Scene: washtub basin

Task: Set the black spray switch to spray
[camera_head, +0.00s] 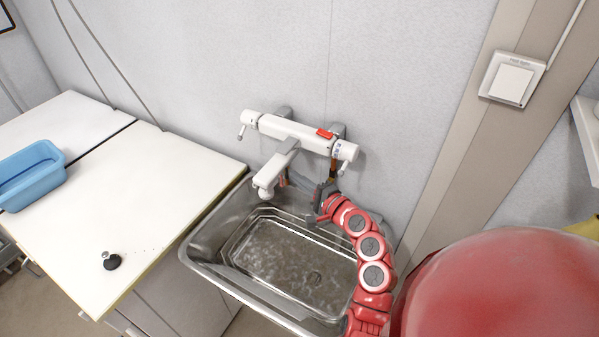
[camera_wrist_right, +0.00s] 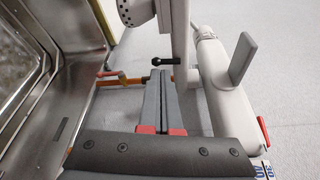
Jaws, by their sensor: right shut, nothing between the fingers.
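The black spray switch (camera_wrist_right: 165,62) is a small dark lever with a rounded tip. It sticks out to the left from the white spout (camera_wrist_right: 182,45) of the faucet, near the spray head (camera_wrist_right: 130,10). My right gripper (camera_wrist_right: 160,80) is shut and empty, its fingertips close to the switch; I cannot tell whether they touch it. In the head view the white faucet (camera_head: 305,133) is on the wall, its spout (camera_head: 275,168) over the sink. My right gripper (camera_head: 322,190) is below and right of the spout there. The switch cannot be made out in that view. My left gripper is out of view.
The metal sink (camera_head: 215,235) lies under the faucet. A white lever handle (camera_wrist_right: 242,48) stands up from the faucet body. Coloured pipes (camera_wrist_right: 110,80) run behind my fingers. A white counter (camera_head: 150,180) at left holds a blue tub (camera_head: 35,165) and a black stopper (camera_head: 111,261).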

